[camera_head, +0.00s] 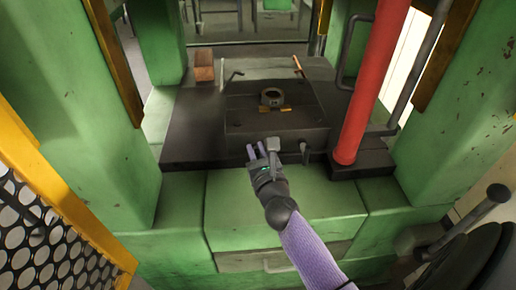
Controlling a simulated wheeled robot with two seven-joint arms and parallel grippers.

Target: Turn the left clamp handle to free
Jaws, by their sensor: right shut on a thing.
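The dark die block (246,124) sits on a black plate in the middle of the green press. The left clamp handle (273,145), a short grey lever, is at the front face of the block. A similar right clamp handle (304,150) hangs to its right, apart from my gripper. My right gripper (258,153), on a lilac arm from the lower right, is at the left handle and shut on it. The gripper partly hides the handle's lower part. My left gripper is not in view.
A thick red column (371,84) stands close on the right. A yellow mesh guard (59,213) is at the lower left. A brown block (204,66) lies behind.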

